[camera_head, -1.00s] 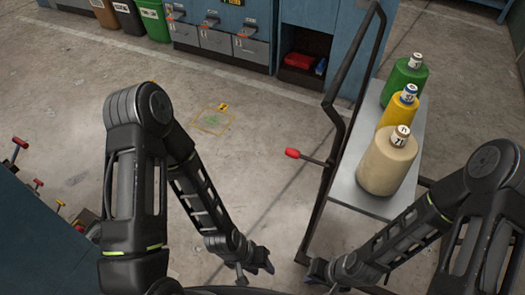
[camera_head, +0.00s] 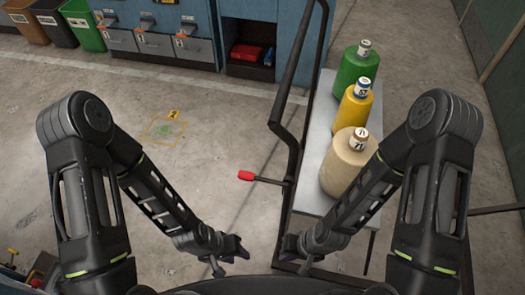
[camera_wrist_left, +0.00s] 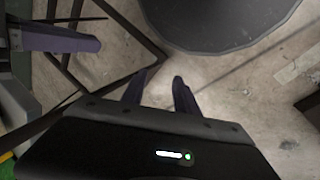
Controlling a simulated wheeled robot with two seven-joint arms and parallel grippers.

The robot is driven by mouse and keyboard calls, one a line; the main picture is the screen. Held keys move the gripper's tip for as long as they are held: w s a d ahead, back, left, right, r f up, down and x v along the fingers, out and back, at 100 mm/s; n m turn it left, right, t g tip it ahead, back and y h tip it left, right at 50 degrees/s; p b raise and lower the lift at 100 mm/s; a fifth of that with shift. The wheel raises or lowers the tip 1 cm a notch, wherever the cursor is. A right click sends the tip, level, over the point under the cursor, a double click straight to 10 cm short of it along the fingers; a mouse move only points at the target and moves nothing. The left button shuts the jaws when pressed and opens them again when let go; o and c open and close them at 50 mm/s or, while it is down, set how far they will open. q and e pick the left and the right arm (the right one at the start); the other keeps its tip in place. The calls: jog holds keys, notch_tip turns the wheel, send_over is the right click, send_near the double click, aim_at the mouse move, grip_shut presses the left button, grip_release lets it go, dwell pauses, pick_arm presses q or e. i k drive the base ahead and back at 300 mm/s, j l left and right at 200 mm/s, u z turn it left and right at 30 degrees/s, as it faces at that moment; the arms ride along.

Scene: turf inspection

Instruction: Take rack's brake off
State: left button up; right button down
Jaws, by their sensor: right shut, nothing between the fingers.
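The rack (camera_head: 310,205) stands right of centre in the head view, a grey shelf in a dark tubular frame. A short lever with a red knob (camera_head: 245,175) sticks out to the left from its near side, roughly level; it looks like the brake lever. My left gripper (camera_head: 238,250) is open and empty, below and in front of the lever, apart from it. Its two fingers (camera_wrist_left: 162,78) show spaced apart in the left wrist view. My right gripper (camera_head: 288,250) is shut and empty near the rack's lower frame; whether it touches is unclear. The lever's pivot is small in view.
Green (camera_head: 356,70), yellow (camera_head: 354,105) and beige (camera_head: 346,165) bottles stand on the rack. Blue cabinets (camera_head: 205,20) and bins (camera_head: 82,25) line the back. A yellow floor marking (camera_head: 165,130) lies left. The floor left of the rack is clear.

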aim_at(247, 176)
jog(key=k+u, duration=0.2)
jog(key=u, duration=0.25)
jog(key=k+j+u, duration=0.15)
jog(key=u, duration=0.3)
jog(key=k+j+u, duration=0.2)
jog(key=u, duration=0.25)
